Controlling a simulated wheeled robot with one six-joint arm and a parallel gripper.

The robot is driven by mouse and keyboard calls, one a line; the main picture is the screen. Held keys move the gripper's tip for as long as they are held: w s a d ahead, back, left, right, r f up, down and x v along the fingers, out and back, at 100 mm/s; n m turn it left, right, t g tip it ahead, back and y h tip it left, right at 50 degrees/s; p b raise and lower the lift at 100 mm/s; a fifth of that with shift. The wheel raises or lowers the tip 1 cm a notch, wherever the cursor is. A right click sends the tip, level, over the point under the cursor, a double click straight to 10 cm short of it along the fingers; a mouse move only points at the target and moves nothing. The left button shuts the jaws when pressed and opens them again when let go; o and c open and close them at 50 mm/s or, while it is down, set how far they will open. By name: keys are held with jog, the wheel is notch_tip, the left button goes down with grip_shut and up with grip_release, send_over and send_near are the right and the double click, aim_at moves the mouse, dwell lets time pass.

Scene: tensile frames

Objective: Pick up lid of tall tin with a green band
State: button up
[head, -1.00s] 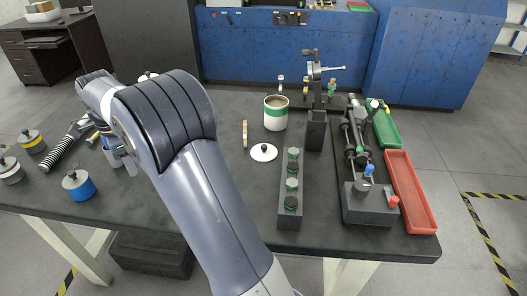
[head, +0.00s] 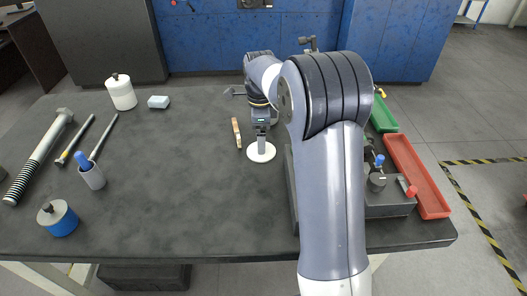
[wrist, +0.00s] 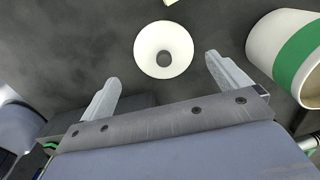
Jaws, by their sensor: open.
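The lid (wrist: 148,44) is a white disc with a dark round knob in its middle, lying flat on the dark table. In the head view the lid (head: 261,153) shows just below my gripper (head: 262,145), which partly covers it. In the wrist view my gripper (wrist: 161,78) is open and empty. The lid lies between and slightly beyond the fingertips, apart from them. My arm hides the tin in the head view.
A small wooden piece (head: 236,133) lies just left of the lid. A red tray (head: 416,175) and a green tray (head: 383,115) lie at the right. A blue tin (head: 61,221), a large bolt (head: 38,157) and a white tin (head: 121,92) stand or lie left. The table's middle-left is clear.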

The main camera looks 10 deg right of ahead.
jog(key=shift+o, duration=0.2)
jog(key=shift+w+a+f, duration=0.1)
jog(key=shift+w+f, duration=0.05)
jog(key=shift+f, duration=1.2)
jog(key=shift+w+f, duration=0.1)
jog(key=shift+f, duration=1.25)
jog(key=shift+c, duration=0.4)
jog(key=c, duration=0.8)
jog(key=shift+r, duration=0.1)
